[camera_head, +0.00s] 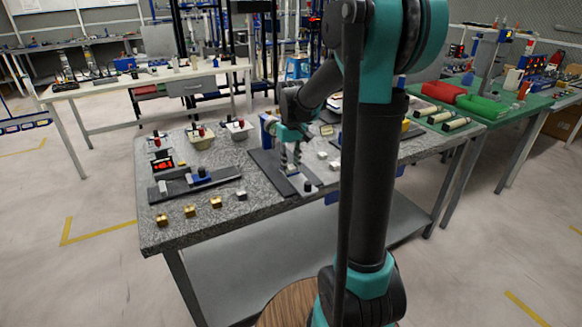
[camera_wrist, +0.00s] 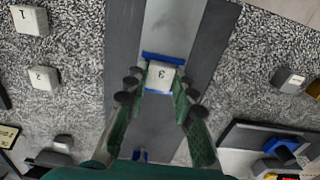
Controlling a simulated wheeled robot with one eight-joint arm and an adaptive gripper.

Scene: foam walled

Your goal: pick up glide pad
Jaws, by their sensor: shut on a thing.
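What I take for the glide pad (camera_wrist: 163,57) is a blue piece that shows as strips at the far and near edges of a white block marked 3 (camera_wrist: 162,76). In the wrist view both lie between the fingers of my gripper (camera_wrist: 160,86), which is shut on the pad. I cannot tell whether the pad is clear of the surface below. In the head view my gripper (camera_head: 291,166) points down over a dark board with a light metal strip (camera_head: 302,184); the pad is too small to make out there.
White blocks marked 1 (camera_wrist: 30,20) and 2 (camera_wrist: 43,78) stand left of the board in the wrist view. A grey block (camera_wrist: 290,80) stands to the right. In the head view a second dark fixture (camera_head: 196,183) and several brass blocks (camera_head: 190,211) sit on the left of the speckled table (camera_head: 225,235).

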